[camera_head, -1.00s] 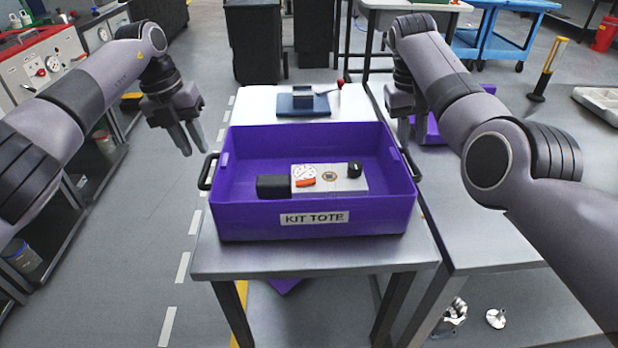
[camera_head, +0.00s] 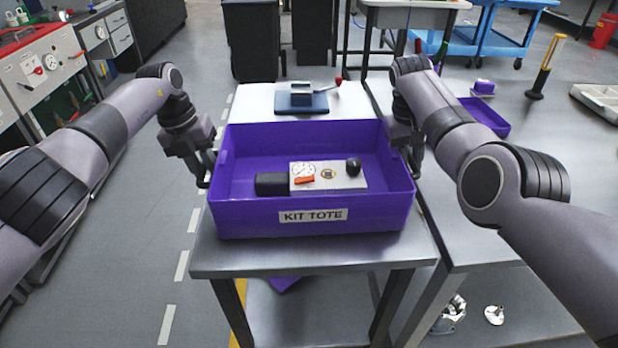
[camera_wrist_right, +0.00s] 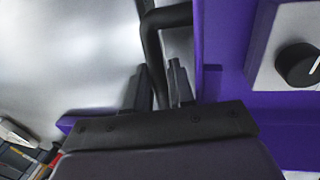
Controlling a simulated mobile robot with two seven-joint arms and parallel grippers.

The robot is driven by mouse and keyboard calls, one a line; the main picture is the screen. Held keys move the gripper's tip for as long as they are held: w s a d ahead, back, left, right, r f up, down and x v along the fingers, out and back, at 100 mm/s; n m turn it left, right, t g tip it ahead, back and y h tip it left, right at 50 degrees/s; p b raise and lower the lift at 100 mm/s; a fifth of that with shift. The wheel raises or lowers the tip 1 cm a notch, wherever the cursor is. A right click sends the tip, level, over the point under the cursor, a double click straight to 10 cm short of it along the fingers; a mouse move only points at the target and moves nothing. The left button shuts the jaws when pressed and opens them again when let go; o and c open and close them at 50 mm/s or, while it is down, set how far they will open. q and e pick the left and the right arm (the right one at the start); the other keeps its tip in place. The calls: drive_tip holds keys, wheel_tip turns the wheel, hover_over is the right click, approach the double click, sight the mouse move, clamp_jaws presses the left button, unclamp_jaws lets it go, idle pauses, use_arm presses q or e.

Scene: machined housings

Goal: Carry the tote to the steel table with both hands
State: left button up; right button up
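The purple tote (camera_head: 240,215), labelled KIT TOTE, stands level on a small steel-topped stand. It holds a black block (camera_head: 270,184), a light panel (camera_head: 342,177) with a dial and a black knob (camera_head: 353,166), and an orange piece (camera_head: 305,180). My left gripper (camera_head: 205,176) is at the tote's left handle, which it mostly hides; its finger gap is unclear. My right gripper (camera_head: 413,168) is at the right side. In the right wrist view, the right gripper's fingers (camera_wrist_right: 160,82) lie either side of the black handle (camera_wrist_right: 152,42), close to it; firm contact cannot be told.
Behind the tote, a blue-based fixture (camera_head: 302,102) with a red-knobbed lever sits on a pale surface. The steel table (camera_head: 540,170) at right carries a purple tray (camera_head: 487,115), a yellow-black post (camera_head: 546,68) and a grey tray (camera_head: 600,98). Open floor (camera_head: 150,220) lies left.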

use_arm(q)
clamp_jaws()
use_arm(e)
clamp_jaws()
use_arm(q)
drive_tip(key=shift+r, duration=0.15)
use_arm(e)
drive_tip(key=shift+r, duration=0.2)
